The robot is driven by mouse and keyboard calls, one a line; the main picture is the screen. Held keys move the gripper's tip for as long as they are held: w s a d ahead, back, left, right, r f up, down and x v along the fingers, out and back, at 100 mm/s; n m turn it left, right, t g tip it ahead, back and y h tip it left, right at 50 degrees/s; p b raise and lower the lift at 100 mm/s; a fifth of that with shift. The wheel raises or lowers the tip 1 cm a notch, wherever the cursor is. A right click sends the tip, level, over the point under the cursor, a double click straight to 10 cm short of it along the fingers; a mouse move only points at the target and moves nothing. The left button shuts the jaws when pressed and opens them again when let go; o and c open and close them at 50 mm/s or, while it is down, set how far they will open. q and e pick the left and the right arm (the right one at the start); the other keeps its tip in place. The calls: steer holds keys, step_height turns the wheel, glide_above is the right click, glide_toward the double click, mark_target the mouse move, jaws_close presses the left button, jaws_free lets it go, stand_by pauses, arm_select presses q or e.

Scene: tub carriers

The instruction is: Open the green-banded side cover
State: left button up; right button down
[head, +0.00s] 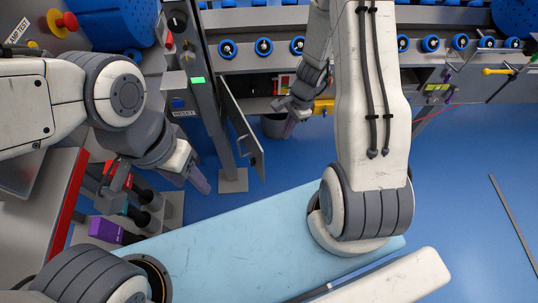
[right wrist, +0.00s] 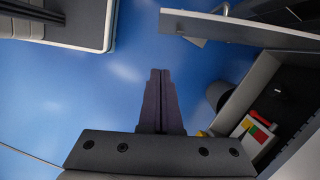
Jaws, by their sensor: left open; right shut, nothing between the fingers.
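A grey side cover (head: 243,130) stands swung out from a grey post in the head view; its edge also shows at the top of the right wrist view (right wrist: 235,30). A small bright green patch (head: 198,80) sits on the post to its left; I cannot tell whether it is the cover's band. My right gripper (head: 290,128) is just right of the cover, apart from it, its fingers together and empty in the right wrist view (right wrist: 160,75). My left gripper (head: 201,184) is left of and below the cover, open, with nothing seen between its fingers.
Beside the cover is an open compartment (right wrist: 268,105) with red, yellow and green pieces. A dark bin (head: 273,126) stands on the floor behind my right gripper. A roller conveyor (head: 350,55) runs along the back. Tools in a rack (head: 125,205) stand at left.

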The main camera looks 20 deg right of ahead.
steer(key=a+f+b, duration=0.4)
steer(key=a+f, duration=0.2)
steer(key=f, duration=0.3)
steer(key=shift+s+a+f+b, duration=0.15)
steer(key=shift+s+f+b, duration=0.2)
steer(key=shift+f, duration=0.05)
